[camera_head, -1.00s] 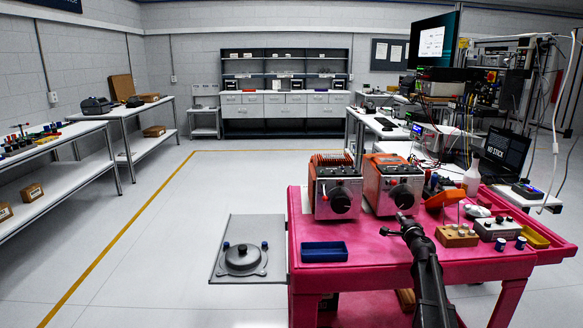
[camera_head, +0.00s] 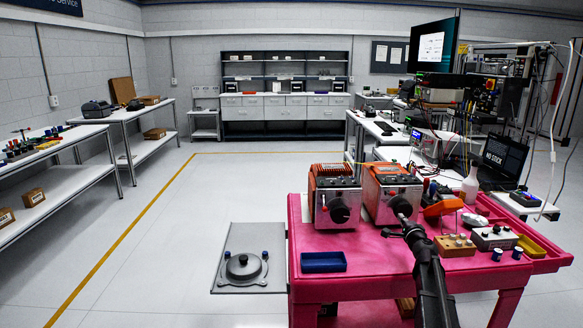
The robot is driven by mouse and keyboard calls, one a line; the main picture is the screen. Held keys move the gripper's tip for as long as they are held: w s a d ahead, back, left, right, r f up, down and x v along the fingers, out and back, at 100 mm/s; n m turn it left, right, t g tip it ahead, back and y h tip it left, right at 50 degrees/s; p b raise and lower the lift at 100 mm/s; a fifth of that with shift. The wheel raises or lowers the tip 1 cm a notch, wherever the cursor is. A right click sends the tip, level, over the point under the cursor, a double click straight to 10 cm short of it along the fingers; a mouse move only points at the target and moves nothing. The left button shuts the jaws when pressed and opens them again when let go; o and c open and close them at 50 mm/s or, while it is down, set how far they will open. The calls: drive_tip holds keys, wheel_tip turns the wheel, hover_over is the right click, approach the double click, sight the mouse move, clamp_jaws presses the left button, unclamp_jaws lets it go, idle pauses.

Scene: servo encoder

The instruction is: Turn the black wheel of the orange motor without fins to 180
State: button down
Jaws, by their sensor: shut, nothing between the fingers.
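Two orange motors stand side by side on the pink table. The left orange motor (camera_head: 336,196) has ridged fins on top and a black wheel (camera_head: 340,211) on its silver front. The right orange motor (camera_head: 385,175) has a smooth top without fins. Its black wheel (camera_head: 400,205) is on its front, partly behind my gripper. My gripper (camera_head: 404,219) is shut and empty, with its tip at the lower edge of this wheel in the picture. I cannot tell whether it touches the wheel. The wheel's mark and any scale are too small to read.
The pink table (camera_head: 370,255) carries a blue tray (camera_head: 323,262) at the front left. A wooden block with knobs (camera_head: 455,245), a grey control box (camera_head: 493,237) and a yellow tray (camera_head: 530,246) sit at the right. The floor to the left is mostly clear.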

sight(390, 211)
drive_tip(key=shift+w, duration=0.1)
drive_tip(key=shift+w+a, duration=0.1)
drive_tip(key=shift+w, duration=3.35)
drive_tip(key=shift+d+f, duration=0.1)
drive_tip(key=shift+d, duration=0.15)
drive_tip(key=shift+a+f+b, duration=0.2)
drive_tip(key=shift+f+b, duration=0.9)
drive_tip(key=shift+b, duration=0.1)
drive_tip(key=shift+d+f+b, duration=0.25)
drive_tip(key=shift+f+b, duration=0.45)
drive_tip(key=shift+a+f, duration=0.15)
drive_tip(key=shift+a, duration=0.25)
drive_tip(key=shift+s, duration=0.15)
drive_tip(key=shift+s, duration=2.9)
